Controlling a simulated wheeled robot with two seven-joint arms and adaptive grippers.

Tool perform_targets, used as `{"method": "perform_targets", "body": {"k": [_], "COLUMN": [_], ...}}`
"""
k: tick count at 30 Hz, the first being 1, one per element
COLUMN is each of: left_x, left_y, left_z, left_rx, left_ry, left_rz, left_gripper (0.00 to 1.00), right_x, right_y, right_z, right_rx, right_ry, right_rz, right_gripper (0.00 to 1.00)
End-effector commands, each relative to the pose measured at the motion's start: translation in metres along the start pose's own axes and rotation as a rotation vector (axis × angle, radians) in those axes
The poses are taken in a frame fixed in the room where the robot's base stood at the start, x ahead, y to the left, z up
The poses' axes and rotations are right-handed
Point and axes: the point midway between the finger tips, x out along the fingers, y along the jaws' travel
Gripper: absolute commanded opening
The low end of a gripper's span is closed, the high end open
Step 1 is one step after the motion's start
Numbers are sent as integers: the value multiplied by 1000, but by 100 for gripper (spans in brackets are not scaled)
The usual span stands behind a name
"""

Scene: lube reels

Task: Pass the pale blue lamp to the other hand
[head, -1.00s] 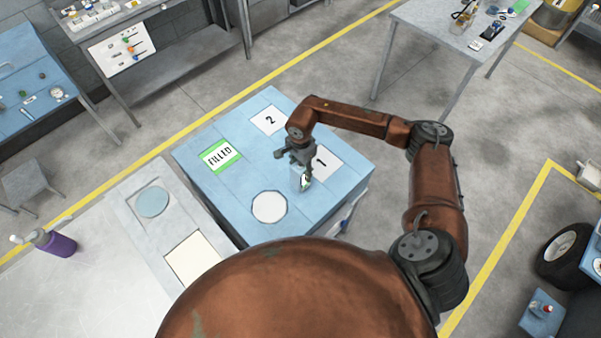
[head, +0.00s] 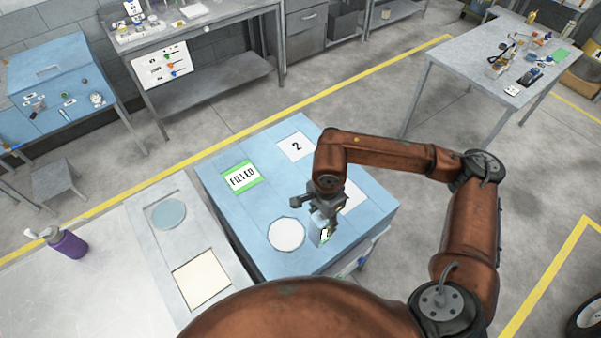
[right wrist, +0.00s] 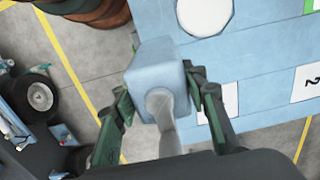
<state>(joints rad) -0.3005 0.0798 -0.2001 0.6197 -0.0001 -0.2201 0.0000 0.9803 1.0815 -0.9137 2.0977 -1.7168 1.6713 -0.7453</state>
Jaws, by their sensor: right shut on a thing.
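The pale blue lamp (right wrist: 160,75) is a rounded block with a paler stem in the right wrist view. My right gripper (right wrist: 160,95) has its fingers on both sides of the block and is shut on it. In the head view my right gripper (head: 325,212) is over the blue table, right of the white disc, and the lamp (head: 317,230) shows below it, partly hidden by the fingers. I cannot tell whether the lamp touches the table. My left gripper is not in view.
The blue table (head: 235,215) bears a FILLED card (head: 241,177), a card marked 2 (head: 296,146), a partly covered white card (head: 352,196) and a white disc (head: 286,235). A purple bottle (head: 68,244) stands on the pale bench at left. The table's left part is clear.

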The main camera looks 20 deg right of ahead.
Motion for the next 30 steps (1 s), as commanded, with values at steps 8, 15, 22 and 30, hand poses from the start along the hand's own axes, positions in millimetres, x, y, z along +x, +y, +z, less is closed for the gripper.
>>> {"method": "perform_targets", "body": {"k": [8,15,22,30], "left_x": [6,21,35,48], "left_y": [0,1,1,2], "left_z": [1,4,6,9], "left_rx": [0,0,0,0], "left_ry": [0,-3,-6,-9], "left_rz": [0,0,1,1], "left_gripper": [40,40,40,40], "right_x": [4,19,33,46], "right_y": [-1,-8,-16,-23], "right_z": [-1,-9,-17,-25], "right_rx": [-89,-405,-746,-1089], "right_ry": [0,0,0,0], "right_rz": [-1,-1,-1,-2], "right_gripper": [3,3,3,3]}}
